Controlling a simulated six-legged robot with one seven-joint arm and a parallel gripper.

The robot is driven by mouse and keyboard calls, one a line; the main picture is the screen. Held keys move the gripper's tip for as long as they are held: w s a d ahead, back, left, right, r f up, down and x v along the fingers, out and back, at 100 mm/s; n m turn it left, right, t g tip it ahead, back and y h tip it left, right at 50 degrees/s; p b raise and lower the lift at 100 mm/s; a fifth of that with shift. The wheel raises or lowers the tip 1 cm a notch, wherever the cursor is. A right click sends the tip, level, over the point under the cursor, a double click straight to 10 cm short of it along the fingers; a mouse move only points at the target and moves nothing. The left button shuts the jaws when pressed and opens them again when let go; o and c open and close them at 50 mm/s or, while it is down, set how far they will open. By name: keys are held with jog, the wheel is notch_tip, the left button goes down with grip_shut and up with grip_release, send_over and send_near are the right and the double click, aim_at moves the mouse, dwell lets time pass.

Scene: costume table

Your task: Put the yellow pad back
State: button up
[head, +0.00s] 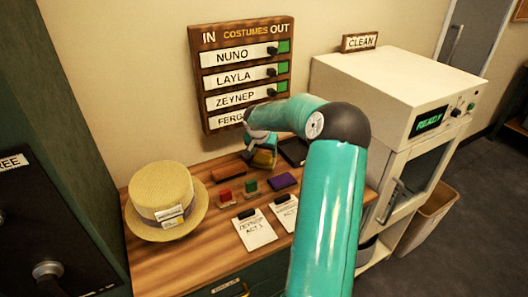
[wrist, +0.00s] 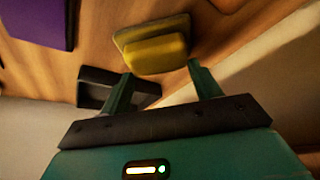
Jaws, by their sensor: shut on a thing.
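The yellow pad (head: 264,158) is at the back of the wooden table, at my gripper (head: 262,142). In the head view my gripper partly hides the pad. Whether the pad touches the table is hard to tell. A red pad (head: 225,196), a green pad (head: 250,184) and a purple pad (head: 283,181) are in front of it. The purple pad also shows in the wrist view (wrist: 40,20).
A dark tray (head: 294,151) is right of my gripper; a brown block (head: 228,172) is to its left. A straw hat (head: 163,198) stands at the left. Two clipboards (head: 254,230) lie in front. A costume board (head: 242,75) hangs behind. A white machine (head: 380,95) stands right.

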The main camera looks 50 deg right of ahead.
jog(key=o, duration=1)
jog(key=shift+f, duration=0.1)
jog(key=shift+o, duration=0.2)
jog(key=shift+s, duration=0.1)
jog(key=v, duration=1.2)
jog(key=s+a+r+n, duration=0.2)
jog(key=a+r, duration=0.1)
jog(key=a, duration=0.5)
jog(key=s+a+r+n, duration=0.1)
jog(key=a+r+n, duration=0.15)
jog(key=a, duration=0.55)
jog(key=s+a+r+n, duration=0.2)
jog(key=a+r, duration=0.1)
jog(key=a, duration=0.5)
jog(key=s+a+n+t+y, duration=0.3)
jog(key=s+a+n, duration=0.3)
jog(key=s+a, duration=1.1)
jog(key=shift+s+f+y, duration=0.2)
jog(key=shift+f+y, duration=0.15)
jog(key=shift+y, duration=0.25)
